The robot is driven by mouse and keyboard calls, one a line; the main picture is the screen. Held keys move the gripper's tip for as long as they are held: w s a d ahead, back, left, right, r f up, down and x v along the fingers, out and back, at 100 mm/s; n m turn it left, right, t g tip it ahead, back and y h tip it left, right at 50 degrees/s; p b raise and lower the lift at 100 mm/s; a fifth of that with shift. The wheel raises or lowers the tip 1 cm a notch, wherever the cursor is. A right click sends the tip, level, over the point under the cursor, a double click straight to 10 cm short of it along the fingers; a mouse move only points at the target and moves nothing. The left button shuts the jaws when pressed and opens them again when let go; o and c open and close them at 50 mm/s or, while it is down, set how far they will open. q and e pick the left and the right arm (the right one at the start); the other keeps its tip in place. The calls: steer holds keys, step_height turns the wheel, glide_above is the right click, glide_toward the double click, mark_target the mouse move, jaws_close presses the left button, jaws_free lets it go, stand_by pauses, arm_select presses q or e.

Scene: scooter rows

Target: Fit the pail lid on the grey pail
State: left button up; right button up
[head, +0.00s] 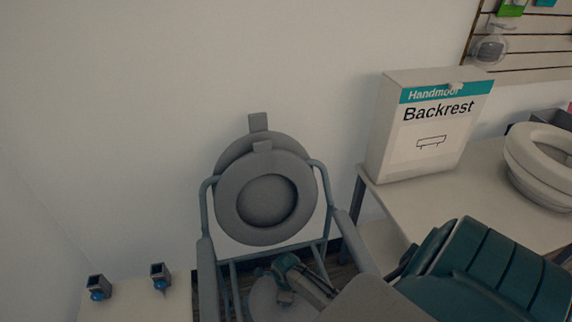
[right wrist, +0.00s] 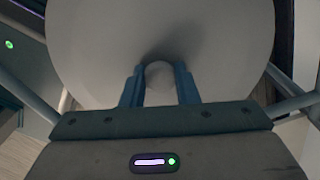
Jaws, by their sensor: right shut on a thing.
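The pail lid (right wrist: 215,45) is a plain grey disc that fills the top of the right wrist view. In the head view, part of a light grey disc, which looks like the lid (head: 265,303), shows low inside the commode chair frame. My right gripper (head: 285,283) is above this disc. In the right wrist view its two blue fingers (right wrist: 160,85) are shut on the lid's round knob, one on each side. I cannot make out the grey pail; whether the lid touches it does not show. My left gripper is not in view.
The chair's grey seat ring (head: 230,207) is raised against the wall, with a cover behind it. Chair armrests flank the right gripper. A teal padded seat (head: 500,270) is at right, and a Backrest box (head: 430,120) stands on a table. A pale surface (head: 130,305) is at left.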

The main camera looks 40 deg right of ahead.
steer(key=shift+f, duration=0.35)
stand_by(0.3)
steer(key=shift+f, duration=0.2)
stand_by(0.3)
steer(key=o, duration=1.1)
